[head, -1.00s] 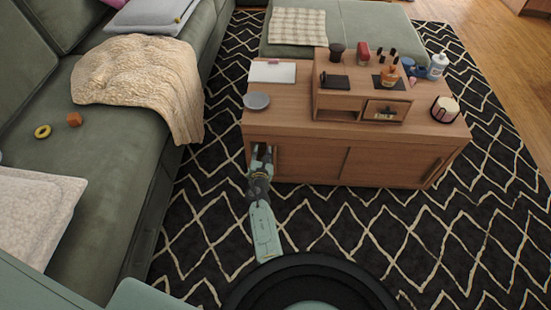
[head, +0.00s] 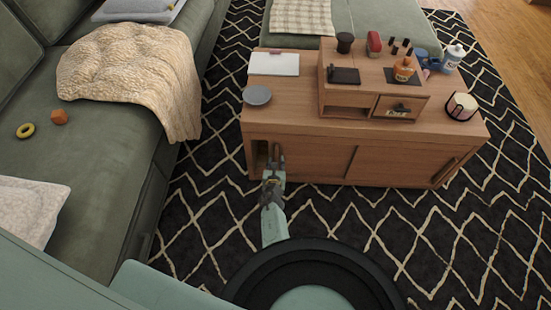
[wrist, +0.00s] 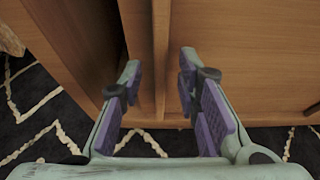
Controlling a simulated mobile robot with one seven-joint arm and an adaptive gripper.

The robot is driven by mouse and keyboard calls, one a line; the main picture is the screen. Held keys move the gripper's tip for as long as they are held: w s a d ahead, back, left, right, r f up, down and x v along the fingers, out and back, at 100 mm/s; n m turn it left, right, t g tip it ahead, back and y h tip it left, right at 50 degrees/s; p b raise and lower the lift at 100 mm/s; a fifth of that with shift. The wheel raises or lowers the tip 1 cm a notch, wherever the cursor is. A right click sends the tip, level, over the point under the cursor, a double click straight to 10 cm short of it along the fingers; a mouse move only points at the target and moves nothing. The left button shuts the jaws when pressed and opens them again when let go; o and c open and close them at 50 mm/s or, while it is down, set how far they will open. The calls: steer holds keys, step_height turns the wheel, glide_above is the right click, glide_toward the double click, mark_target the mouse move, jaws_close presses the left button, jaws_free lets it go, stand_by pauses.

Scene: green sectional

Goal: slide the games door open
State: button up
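The wooden cabinet under the tabletop has sliding doors along its front. The left sliding door (head: 315,158) stands partly open, with a narrow dark gap (head: 261,155) at the cabinet's left end. No label shows which door is the games door. My gripper (head: 272,158) is at this gap, beside the door's left edge. In the wrist view my gripper (wrist: 159,75) has its two purple-padded fingers apart, one on each side of the upright door edge (wrist: 161,50). The door face (wrist: 240,60) lies right of it. I cannot tell whether either finger touches the edge.
The tabletop (head: 295,108) carries a grey dish (head: 257,95), a white pad (head: 274,63) and a raised organiser (head: 345,98) with small items. The green sofa (head: 110,165) stands close on the left. Patterned rug (head: 340,215) lies open in front.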

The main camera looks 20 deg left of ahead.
steer(key=shift+w+a+f, duration=0.1)
steer(key=shift+w+f, duration=0.05)
steer(key=shift+w, duration=0.25)
jaws_close()
stand_by(0.7)
